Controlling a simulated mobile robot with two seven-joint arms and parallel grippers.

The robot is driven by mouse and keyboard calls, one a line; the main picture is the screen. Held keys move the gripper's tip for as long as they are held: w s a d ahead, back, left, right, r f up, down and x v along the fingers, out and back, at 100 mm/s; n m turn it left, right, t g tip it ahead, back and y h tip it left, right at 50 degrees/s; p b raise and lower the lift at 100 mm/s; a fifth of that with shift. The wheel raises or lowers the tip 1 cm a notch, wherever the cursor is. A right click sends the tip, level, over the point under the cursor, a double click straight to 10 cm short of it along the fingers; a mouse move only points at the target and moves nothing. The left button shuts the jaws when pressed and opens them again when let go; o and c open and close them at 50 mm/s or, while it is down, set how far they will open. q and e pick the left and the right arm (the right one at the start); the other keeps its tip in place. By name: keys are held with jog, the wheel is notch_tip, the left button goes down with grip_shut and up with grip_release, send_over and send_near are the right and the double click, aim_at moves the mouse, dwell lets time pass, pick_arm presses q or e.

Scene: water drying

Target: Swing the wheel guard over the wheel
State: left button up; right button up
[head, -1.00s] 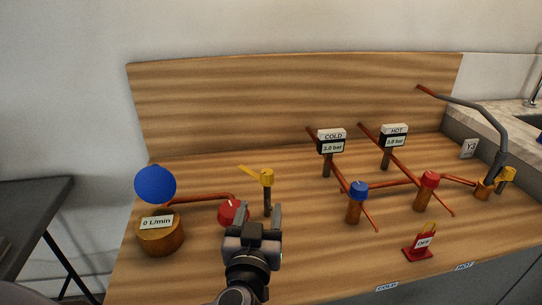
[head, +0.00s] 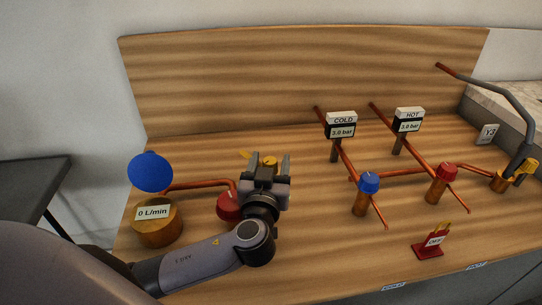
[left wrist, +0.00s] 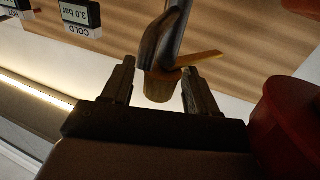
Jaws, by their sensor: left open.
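A red wheel (head: 229,207) stands at the end of a copper pipe at left. Behind my gripper is a grey post with a yellow cap (head: 271,160) and a flat yellow arm (head: 247,156) pointing left; I take this as the wheel guard. My left gripper (head: 270,165) is open, its fingers pointing at the post and hiding most of it. In the left wrist view the yellow arm (left wrist: 202,58) and cap (left wrist: 160,88) show near and between the fingertips, not clearly gripped. The red wheel (left wrist: 296,130) is at right there. My right gripper is out of view.
Blue (head: 368,183) and red (head: 444,171) knobs and copper pipes are at right. A red OFF block (head: 428,247) sits near the front edge.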

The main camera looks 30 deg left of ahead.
pick_arm(q)
jog(key=shift+w+a, duration=0.25)
jog(key=shift+w, duration=0.45)
grip_shut()
jog(key=shift+f, duration=0.1)
